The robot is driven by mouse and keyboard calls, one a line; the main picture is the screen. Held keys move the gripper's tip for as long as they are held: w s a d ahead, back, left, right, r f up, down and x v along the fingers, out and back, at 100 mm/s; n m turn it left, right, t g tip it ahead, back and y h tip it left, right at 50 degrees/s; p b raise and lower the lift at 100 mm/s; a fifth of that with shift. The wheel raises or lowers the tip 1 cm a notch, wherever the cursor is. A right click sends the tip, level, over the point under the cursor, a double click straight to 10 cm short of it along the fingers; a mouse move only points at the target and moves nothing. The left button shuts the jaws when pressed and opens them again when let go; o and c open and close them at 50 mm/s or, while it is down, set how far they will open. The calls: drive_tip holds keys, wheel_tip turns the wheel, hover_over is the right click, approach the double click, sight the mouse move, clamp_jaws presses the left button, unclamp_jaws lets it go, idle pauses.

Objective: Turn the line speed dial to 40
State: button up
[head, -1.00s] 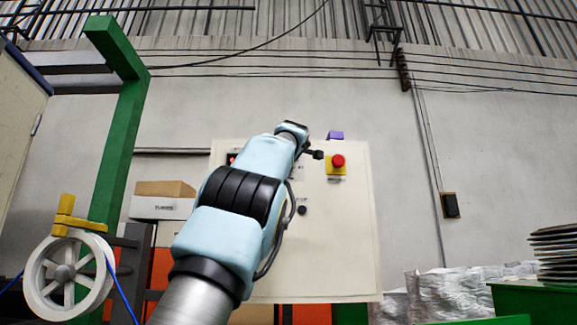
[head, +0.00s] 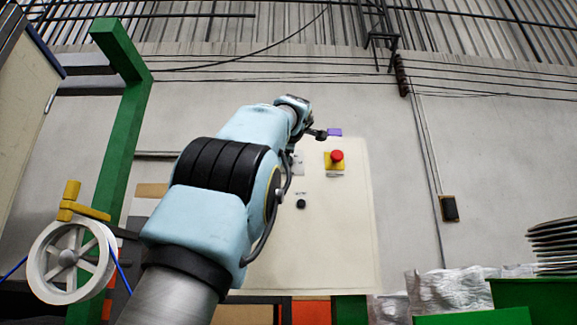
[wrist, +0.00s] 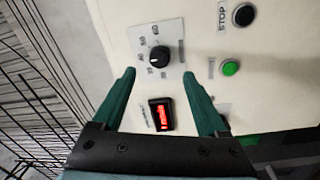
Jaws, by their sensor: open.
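The line speed dial (wrist: 158,55) is a black round knob on a pale scale plate with small numbers, on the cream control panel (head: 340,235). In the wrist view it lies between and just beyond the tips of my gripper (wrist: 159,75). The two green fingers are apart, with nothing between them. The numbers are too small and turned to read surely, and I cannot tell the knob's setting. A lit red display (wrist: 165,116) shows nearer to my palm; its digits are unreadable. In the head view my arm hides the dial and the display.
A green button (wrist: 230,68) and a black STOP button (wrist: 243,15) sit right of the dial. In the head view the panel carries a red emergency button (head: 336,156) and a black knob (head: 301,204).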

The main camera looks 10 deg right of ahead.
drive_tip(key=shift+b+v, duration=0.5)
drive_tip(key=shift+v, duration=0.95)
